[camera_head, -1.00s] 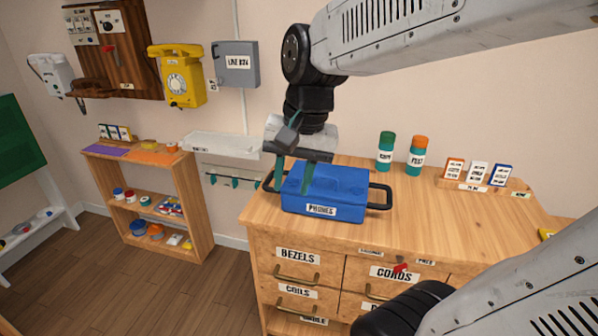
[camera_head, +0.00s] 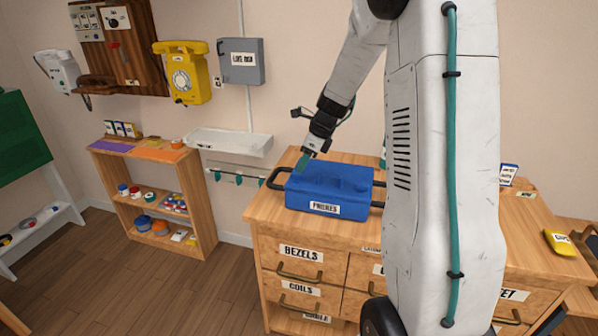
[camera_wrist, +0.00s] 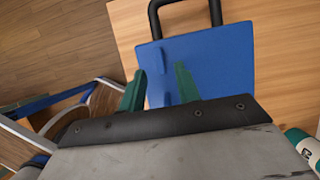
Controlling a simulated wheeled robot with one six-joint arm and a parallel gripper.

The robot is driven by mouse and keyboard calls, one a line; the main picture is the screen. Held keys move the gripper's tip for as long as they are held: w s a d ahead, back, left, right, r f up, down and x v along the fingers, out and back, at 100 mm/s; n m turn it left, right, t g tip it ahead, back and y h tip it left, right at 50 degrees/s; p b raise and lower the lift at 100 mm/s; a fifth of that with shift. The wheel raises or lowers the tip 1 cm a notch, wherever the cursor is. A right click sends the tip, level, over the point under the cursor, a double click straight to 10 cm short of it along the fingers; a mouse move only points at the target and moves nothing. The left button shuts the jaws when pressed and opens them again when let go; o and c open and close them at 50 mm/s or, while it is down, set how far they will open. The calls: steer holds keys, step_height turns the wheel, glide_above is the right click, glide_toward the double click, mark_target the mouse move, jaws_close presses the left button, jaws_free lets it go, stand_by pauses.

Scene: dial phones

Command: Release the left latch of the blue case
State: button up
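The blue case (camera_head: 330,190) sits on the wooden cabinet top, lid down, with a "PHONES" label on its front and black side handles. It also shows in the wrist view (camera_wrist: 220,60), with a black handle (camera_wrist: 187,8) beyond it. My gripper (camera_head: 302,164) is over the case's back left corner. In the wrist view my gripper (camera_wrist: 160,86) has its two green fingers spread, with bare blue lid and small blue raised parts (camera_wrist: 167,90) between and beyond them. Nothing is held. I cannot tell whether a fingertip touches the case, nor make out the left latch clearly.
My arm hides the right side of the cabinet top (camera_head: 265,205) and things there. A yellow phone (camera_head: 183,75) and grey box (camera_head: 241,62) are on the wall behind. A low shelf (camera_head: 150,200) stands at left. A yellow item (camera_head: 566,243) lies at far right.

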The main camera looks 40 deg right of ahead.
mark_target(299, 175)
steer(key=shift+x, duration=2.05)
jaws_close()
